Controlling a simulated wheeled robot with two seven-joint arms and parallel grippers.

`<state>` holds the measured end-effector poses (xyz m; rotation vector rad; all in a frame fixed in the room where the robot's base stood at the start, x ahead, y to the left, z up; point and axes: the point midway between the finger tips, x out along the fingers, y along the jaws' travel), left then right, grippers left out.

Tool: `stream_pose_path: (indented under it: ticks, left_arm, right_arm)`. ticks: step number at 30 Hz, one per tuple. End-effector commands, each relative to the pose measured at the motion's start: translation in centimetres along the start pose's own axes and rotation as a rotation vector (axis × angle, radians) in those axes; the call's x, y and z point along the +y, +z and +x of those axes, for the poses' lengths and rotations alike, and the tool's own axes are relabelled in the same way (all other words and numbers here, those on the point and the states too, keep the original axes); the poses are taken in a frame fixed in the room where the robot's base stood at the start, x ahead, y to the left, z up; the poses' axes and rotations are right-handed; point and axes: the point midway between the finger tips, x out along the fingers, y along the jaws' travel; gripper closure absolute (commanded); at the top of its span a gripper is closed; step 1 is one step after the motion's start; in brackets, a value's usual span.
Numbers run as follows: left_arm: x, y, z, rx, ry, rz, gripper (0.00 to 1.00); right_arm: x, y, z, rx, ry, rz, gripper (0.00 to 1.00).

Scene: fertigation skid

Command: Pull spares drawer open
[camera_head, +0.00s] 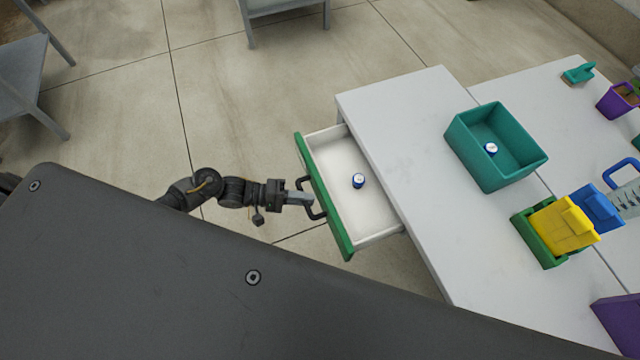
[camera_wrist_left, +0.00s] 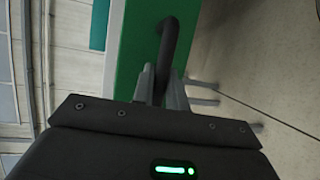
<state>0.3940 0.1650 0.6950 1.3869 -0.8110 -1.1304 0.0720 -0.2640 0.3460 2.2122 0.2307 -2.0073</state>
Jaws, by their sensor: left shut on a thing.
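The spares drawer (camera_head: 347,212) has a green front (camera_head: 324,197) and a white inside, and stands well out from the white table. A small blue and white can-like item (camera_head: 358,181) stands in it. The dark bar handle (camera_head: 313,200) is on the green front. My left gripper (camera_head: 303,198) is shut on the handle. In the left wrist view the fingers (camera_wrist_left: 160,88) close around the dark handle (camera_wrist_left: 170,45), with the green front (camera_wrist_left: 137,45) beside it. My right gripper is not in view.
On the white table (camera_head: 400,110) stand a teal bin (camera_head: 520,168) with a similar blue item (camera_head: 490,149) inside, a yellow and green container (camera_head: 560,228) and a blue one (camera_head: 597,208). Open floor (camera_head: 260,120) lies left of the drawer. A grey stand (camera_head: 20,75) is at the far left.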

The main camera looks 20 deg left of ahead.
Motion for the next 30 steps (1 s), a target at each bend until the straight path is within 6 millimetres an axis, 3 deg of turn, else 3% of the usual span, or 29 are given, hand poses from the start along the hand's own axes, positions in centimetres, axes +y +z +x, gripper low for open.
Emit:
stream_pose_path:
  ticks: [3,10,26,27,30]
  left_arm:
    - [-0.3,1.0,-2.1,-0.001,-0.003,-0.004,1.00]
    - [-0.9,2.0,-4.6,0.000,-0.001,-0.004,1.00]
    - [-1.2,2.2,-5.3,0.001,0.001,-0.002,1.00]
    - [-1.2,2.2,-5.3,0.001,0.001,-0.002,0.82]
    - [-1.2,2.2,-5.3,0.002,0.001,-0.002,0.69]
  right_arm:
    - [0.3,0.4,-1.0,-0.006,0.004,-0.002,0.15]
    - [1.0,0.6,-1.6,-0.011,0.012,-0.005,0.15]
    - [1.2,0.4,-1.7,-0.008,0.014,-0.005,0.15]
    - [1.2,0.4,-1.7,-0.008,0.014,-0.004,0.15]
    - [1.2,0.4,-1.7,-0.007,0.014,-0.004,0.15]
